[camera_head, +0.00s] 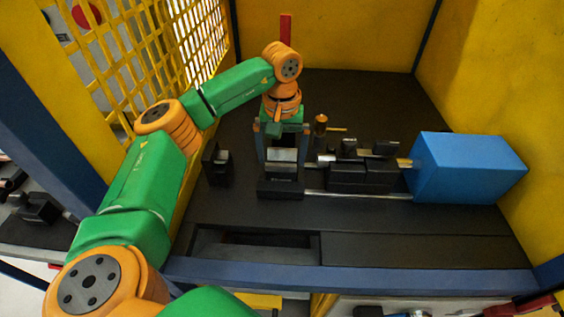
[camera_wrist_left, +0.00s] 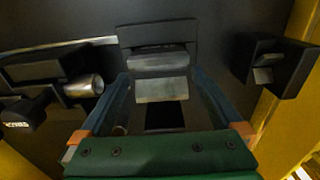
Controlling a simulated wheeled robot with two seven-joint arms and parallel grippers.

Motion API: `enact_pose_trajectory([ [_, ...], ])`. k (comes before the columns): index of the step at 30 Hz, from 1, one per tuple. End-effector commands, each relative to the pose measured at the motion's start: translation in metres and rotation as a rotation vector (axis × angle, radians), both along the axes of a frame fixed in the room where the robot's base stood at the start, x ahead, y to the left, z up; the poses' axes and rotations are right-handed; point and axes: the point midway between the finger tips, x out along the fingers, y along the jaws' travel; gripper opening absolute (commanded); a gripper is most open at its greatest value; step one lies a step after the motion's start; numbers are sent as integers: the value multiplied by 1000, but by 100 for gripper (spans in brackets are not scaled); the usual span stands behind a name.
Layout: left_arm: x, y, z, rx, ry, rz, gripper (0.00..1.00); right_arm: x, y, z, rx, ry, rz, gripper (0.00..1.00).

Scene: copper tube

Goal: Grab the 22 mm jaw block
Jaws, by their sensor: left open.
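My left gripper (camera_head: 282,160) comes down over the black bench with its two fingers apart. Between and just beyond the fingers is a black block with a silver-grey face (camera_head: 283,156), on a black holder (camera_head: 280,190). The same block shows in the left wrist view (camera_wrist_left: 161,88), framed by the fingers of my left gripper (camera_wrist_left: 165,85), with no clear contact. A second black block with a metal insert (camera_head: 217,164) stands to the left; it shows at the right of the wrist view (camera_wrist_left: 275,62). No size marking is readable, so I cannot tell which is 22 mm. My right gripper is out of view.
Black clamp parts (camera_head: 362,175) and a blue box (camera_head: 467,168) stand right of the gripper, with a metal rod (camera_head: 355,195) along the front. A small orange fitting (camera_head: 321,124) stands behind. A yellow mesh guard (camera_head: 165,45) is at the left. The back of the bench is clear.

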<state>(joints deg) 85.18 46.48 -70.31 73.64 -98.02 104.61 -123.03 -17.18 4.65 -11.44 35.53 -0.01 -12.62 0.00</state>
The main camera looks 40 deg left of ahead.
Motion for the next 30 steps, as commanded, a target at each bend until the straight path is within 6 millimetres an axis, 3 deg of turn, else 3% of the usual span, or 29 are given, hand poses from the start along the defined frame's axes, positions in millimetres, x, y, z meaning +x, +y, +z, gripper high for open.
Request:
enact_pose_trajectory([
  [4,-1,0,-19,0,1,0,100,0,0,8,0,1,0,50],
  [11,0,0,-23,-1,-1,1,97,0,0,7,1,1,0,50],
  [21,0,0,-23,-2,-1,1,6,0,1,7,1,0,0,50],
  [22,0,0,-23,-2,-1,1,0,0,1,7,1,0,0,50],
  [30,0,-1,-21,-2,-4,1,0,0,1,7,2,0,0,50],
])
